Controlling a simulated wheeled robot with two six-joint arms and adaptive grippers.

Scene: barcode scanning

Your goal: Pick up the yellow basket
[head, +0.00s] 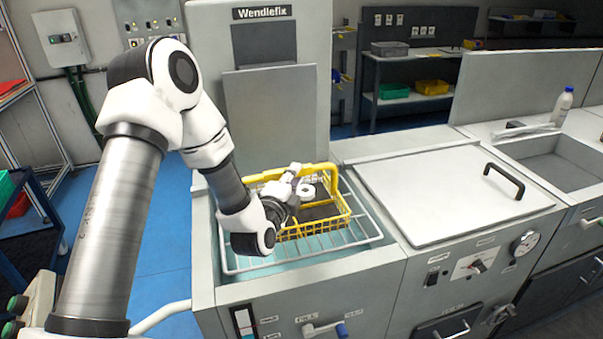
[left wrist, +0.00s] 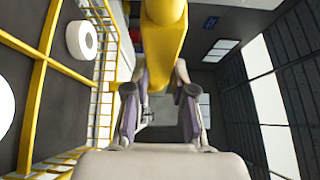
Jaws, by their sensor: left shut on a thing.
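The yellow basket (head: 335,215) sits on a wire rack inside the open basin of the grey machine. Its arched yellow handle (head: 322,167) stands up and also shows close up in the left wrist view (left wrist: 164,35). My left gripper (head: 293,171) reaches over the basket from the left. Its fingers (left wrist: 160,92) are on both sides of the handle, shut on it. The wrist and gripper hide part of the basket's left side. My right gripper is not in view.
The wire rack (head: 365,225) and basin rim surround the basket. A tall panel marked Wendlefix (head: 265,100) stands behind. A closed flat lid (head: 440,195) with a black handle lies to the right. White round pieces (left wrist: 82,40) lie in the basket.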

